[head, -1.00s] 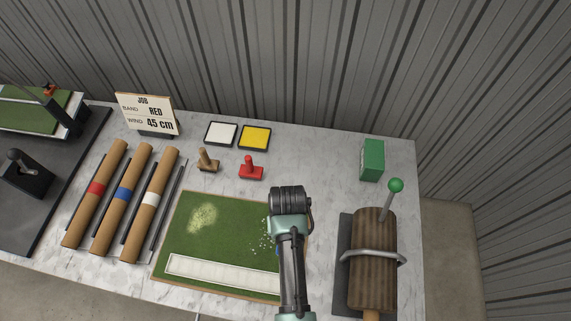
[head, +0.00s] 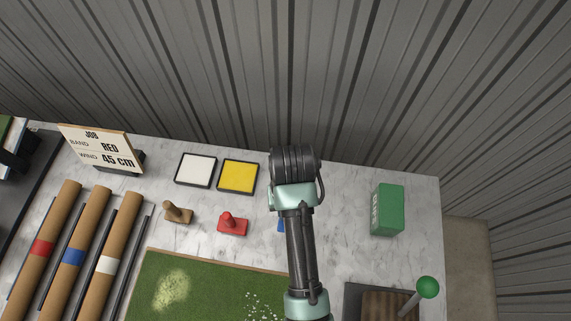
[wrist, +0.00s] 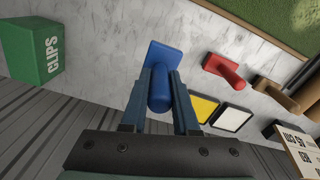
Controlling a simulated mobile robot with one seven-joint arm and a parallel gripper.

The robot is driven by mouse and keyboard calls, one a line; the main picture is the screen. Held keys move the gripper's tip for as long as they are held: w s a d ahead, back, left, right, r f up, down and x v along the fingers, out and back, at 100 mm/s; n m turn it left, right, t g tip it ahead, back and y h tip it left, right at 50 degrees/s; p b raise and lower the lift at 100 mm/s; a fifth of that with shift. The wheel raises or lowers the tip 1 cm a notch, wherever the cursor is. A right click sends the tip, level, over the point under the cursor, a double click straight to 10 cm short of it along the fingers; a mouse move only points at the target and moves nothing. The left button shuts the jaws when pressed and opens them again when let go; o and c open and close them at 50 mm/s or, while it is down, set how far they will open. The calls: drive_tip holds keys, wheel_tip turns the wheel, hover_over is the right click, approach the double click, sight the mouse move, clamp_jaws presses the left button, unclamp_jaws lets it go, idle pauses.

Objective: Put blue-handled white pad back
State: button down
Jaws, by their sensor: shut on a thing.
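My gripper (wrist: 162,84) is shut on the blue-handled pad (wrist: 163,56); its round blue handle sits between the two fingers and its flat blue base points away from me. No white shows on the side I see; its underside is hidden. In the head view only a sliver of the blue pad (head: 281,225) shows beside my arm, to the right of the red-handled stamp (head: 232,223), and the fingers are hidden. Whether the base touches the marble table (head: 340,215) I cannot tell.
A brown stamp (head: 177,213) stands left of the red one. White (head: 195,170) and yellow (head: 238,177) ink trays lie behind them. A green CLIPS box (head: 387,210) stands at right. The turf (head: 215,285) lies in front. Table between arm and box is clear.

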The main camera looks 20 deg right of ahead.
drive_tip(key=shift+w+d+f, duration=0.15)
drive_tip(key=shift+f, duration=0.05)
wheel_tip(320, 180, down, 5)
drive_tip(key=shift+r+p, duration=0.1)
drive_tip(key=shift+p, duration=0.3)
drive_tip(key=shift+f, duration=2.3)
drive_tip(key=shift+f, duration=0.15)
drive_tip(key=c, duration=0.7)
unclamp_jaws()
